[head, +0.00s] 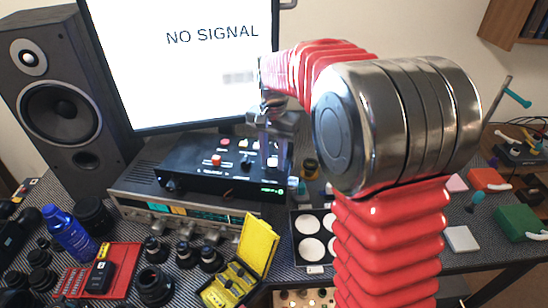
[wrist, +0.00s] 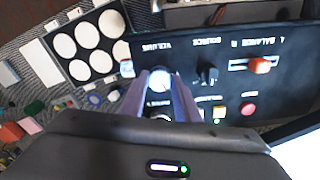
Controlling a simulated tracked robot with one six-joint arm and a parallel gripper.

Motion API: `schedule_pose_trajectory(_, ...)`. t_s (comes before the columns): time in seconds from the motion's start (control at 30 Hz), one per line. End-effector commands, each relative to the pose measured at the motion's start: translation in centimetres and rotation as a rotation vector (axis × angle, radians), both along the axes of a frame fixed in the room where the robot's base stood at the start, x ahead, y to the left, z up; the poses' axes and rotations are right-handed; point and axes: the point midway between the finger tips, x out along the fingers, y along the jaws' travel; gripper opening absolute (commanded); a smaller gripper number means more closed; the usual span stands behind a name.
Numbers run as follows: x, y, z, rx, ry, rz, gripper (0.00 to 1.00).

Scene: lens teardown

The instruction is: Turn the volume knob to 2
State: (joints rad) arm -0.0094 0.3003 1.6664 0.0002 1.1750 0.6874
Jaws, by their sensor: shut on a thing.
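The black control box (head: 205,170) sits below the monitor, with its upside-down lettering filling the right of the wrist view (wrist: 225,85). The volume knob (wrist: 160,82) is below the label "VOLUME" in the wrist view. My gripper (wrist: 161,76) has one finger on each side of this knob and is shut on it. The knob's pointer and the scale around it cannot be read. In the head view my gripper (head: 271,150) reaches down over the right end of the box and mostly hides the knob.
A black source knob (wrist: 207,73), a red balance slider (wrist: 260,65) and a red button (wrist: 249,108) are close beside my gripper. The monitor (head: 185,70) stands close behind. A tray with white discs (head: 312,222) lies right of the box, and a yellow case (head: 258,243) in front.

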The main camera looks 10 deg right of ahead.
Motion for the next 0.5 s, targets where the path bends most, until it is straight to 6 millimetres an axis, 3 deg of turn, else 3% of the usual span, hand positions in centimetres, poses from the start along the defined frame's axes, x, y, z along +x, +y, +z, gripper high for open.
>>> schedule_pose_trajectory(0.07, 0.05, -0.07, 0.06, -0.001, -0.002, 0.0, 0.07)
schedule_pose_trajectory(0.1, 0.05, -0.07, 0.06, -0.001, -0.002, 0.0, 0.3)
schedule_pose_trajectory(0.37, 0.02, -0.04, 0.03, -0.001, -0.001, 0.001, 0.48)
schedule_pose_trajectory(0.5, 0.01, -0.03, 0.02, -0.001, -0.001, 0.001, 0.48)
